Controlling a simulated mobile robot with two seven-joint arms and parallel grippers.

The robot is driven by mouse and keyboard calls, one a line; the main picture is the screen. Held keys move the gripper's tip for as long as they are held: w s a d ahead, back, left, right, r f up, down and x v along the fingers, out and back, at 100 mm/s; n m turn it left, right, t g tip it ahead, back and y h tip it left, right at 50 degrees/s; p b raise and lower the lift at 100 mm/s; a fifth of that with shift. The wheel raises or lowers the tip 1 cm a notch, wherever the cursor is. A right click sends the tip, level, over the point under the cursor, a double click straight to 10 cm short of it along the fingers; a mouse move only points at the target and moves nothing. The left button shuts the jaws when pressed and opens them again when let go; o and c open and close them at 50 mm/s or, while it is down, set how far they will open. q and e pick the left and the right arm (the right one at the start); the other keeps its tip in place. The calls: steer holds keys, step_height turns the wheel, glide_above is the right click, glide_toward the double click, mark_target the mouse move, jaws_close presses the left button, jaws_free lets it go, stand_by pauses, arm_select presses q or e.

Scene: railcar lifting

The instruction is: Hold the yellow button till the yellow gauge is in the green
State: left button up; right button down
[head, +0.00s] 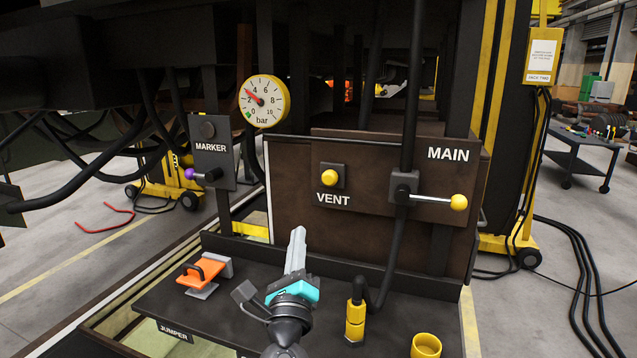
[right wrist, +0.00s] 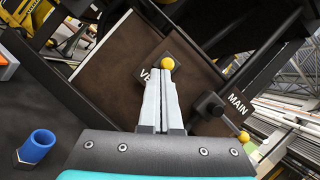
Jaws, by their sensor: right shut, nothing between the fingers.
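The yellow button (head: 329,171) sits on a dark square plate above the word VENT on the brown panel; it also shows in the right wrist view (right wrist: 167,62). The yellow-rimmed gauge (head: 285,100) reads in bar. Its red needle points up-left between 2 and 4, and its small green mark lies near 0, away from the needle. My right gripper (head: 298,232) is shut and empty, below and left of the button in the head view. In the right wrist view its fingertips (right wrist: 167,74) point at the button; contact cannot be told there. My left gripper is not in view.
A lever with a yellow knob (head: 459,202) sticks out right under MAIN. A purple-knobbed lever (head: 190,173) is on the MARKER plate. An orange-handled part (head: 199,269), a yellow fitting (head: 355,320) and a yellow cup (head: 425,346) are on the dark shelf. A blue cup (right wrist: 38,145) shows too.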

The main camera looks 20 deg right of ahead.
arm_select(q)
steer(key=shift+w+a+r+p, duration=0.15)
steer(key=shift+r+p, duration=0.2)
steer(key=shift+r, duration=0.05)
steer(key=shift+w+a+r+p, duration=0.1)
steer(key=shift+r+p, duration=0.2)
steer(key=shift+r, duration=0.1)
arm_select(e)
steer(key=shift+w+d+r+m+g+h, duration=0.25)
steer(key=shift+w+r+m+g+h, duration=0.25)
steer(key=shift+m+g, duration=1)
steer(key=shift+w+d+r+m+g+h, duration=0.3)
steer(key=shift+r+m+g+h, duration=0.3)
steer(key=shift+m, duration=1.85)
steer(key=shift+w+d+r+m+g+h, duration=0.2)
steer(key=shift+w+r+m+g+h, duration=0.45)
steer(key=shift+m, duration=1.3)
steer(key=shift+s+f+g, duration=0.2)
steer(key=shift+f+g, duration=0.05)
steer(key=shift+d, duration=0.1)
